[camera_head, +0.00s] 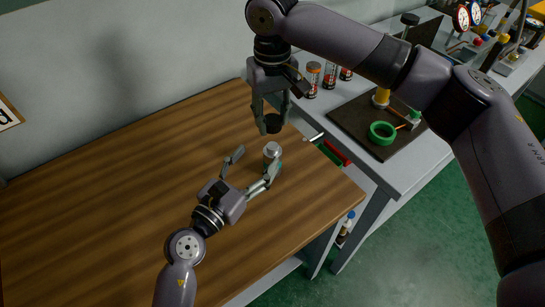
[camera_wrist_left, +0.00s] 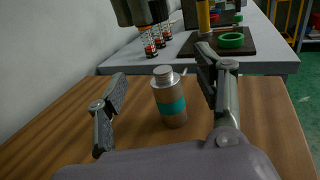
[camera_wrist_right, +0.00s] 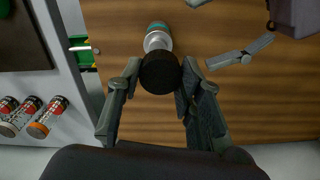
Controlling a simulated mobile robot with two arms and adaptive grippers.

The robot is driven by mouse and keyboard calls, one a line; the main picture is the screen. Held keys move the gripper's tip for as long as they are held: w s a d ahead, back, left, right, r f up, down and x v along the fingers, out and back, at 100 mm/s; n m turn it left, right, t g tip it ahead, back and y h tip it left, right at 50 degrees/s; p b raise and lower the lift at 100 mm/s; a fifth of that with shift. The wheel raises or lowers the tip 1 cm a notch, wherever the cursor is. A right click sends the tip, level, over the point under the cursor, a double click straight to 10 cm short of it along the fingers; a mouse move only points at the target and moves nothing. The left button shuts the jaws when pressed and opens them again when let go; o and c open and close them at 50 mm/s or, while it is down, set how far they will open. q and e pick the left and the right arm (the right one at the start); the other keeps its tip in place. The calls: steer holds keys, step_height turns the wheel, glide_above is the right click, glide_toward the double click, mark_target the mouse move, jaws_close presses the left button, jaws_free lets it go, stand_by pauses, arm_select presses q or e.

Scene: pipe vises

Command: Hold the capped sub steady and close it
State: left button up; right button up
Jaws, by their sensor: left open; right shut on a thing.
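The sub (camera_head: 272,155) is a silver cylinder with a narrower neck and a teal band. It stands upright on the wooden table (camera_head: 120,190); the left wrist view shows it too (camera_wrist_left: 169,97). My left gripper (camera_head: 256,161) is open, and in its wrist view the sub appears between the fingers, nearer the right one. Neither finger clearly touches it. My right gripper (camera_wrist_right: 160,68) is shut on a round black cap (camera_wrist_right: 160,73), held in the air above the table. In the right wrist view, the cap appears just in front of the sub (camera_wrist_right: 158,38), hiding part of its neck.
A grey bench (camera_head: 410,165) adjoins the table on the right. It carries a dark mat (camera_head: 350,115) with a green ring (camera_head: 382,133), and several red-and-black canisters (camera_head: 313,78) near the wall. Bare table lies left of my left gripper.

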mark_target(267, 160)
arm_select(q)
steer(key=f, duration=0.5)
steer(key=shift+w+f, duration=0.25)
steer(key=shift+f, duration=0.1)
steer(key=shift+d+f, duration=0.1)
steer(key=shift+f, duration=0.85)
steer(key=shift+f+x, duration=0.15)
steer(key=shift+x, duration=1.75)
steer(key=shift+f+x, duration=0.2)
steer(key=shift+x, duration=1.65)
steer(key=shift+w, duration=0.1)
jaws_close()
